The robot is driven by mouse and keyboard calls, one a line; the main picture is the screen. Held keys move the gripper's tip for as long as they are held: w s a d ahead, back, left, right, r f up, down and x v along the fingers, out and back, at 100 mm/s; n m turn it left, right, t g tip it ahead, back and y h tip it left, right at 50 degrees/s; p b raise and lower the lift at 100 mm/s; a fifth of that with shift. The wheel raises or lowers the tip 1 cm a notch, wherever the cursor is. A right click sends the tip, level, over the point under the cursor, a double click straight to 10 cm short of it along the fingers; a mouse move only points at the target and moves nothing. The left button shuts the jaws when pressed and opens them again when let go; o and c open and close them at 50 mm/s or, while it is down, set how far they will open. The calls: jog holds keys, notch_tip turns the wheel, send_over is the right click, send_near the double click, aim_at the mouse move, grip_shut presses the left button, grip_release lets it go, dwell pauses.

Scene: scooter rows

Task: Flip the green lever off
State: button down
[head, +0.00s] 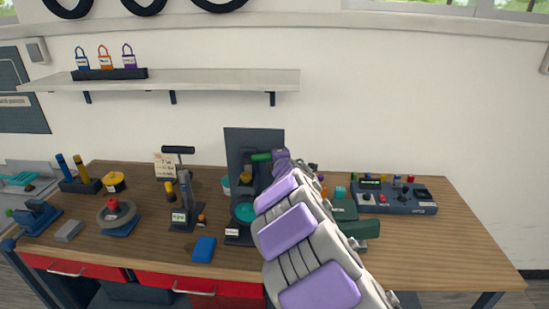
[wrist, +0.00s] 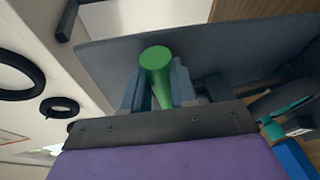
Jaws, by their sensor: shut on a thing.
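The green lever (wrist: 157,68) stands between the two fingers of my gripper (wrist: 158,92) in the wrist view. The fingers press on it from both sides. In the head view the lever (head: 261,157) shows as a short green bar in front of a dark upright panel (head: 240,139). My gripper (head: 279,157) is at the lever's right end there. My purple and white arm hides much of the lever's mount in the head view.
A black-handled press (head: 183,190) stands left of the panel. A shelf (head: 210,79) with padlocks hangs above. The bench's front right is clear.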

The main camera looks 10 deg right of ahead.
aim_at(270, 146)
jog(key=shift+w+a+r+n+g+h+p, duration=0.1)
jog(key=shift+a+r+n+g+h+p, duration=0.15)
jog(key=shift+r+n+p, duration=0.3)
jog(key=shift+w+a+r+n+g+h+p, duration=0.1)
jog(key=shift+a+r+n+g+h+p, duration=0.15)
jog(key=shift+r+n+p, duration=0.3)
jog(key=shift+w+a+r+n+g+h+p, duration=0.1)
jog(key=shift+a+r+n+h+p, duration=0.2)
jog(key=shift+r+p, duration=0.4)
jog(key=shift+d, duration=0.1)
jog(key=shift+f, duration=0.1)
jog(key=c, duration=1.1)
grip_release()
jog(key=shift+w+f, duration=0.1)
jog(key=shift+o, duration=1.1)
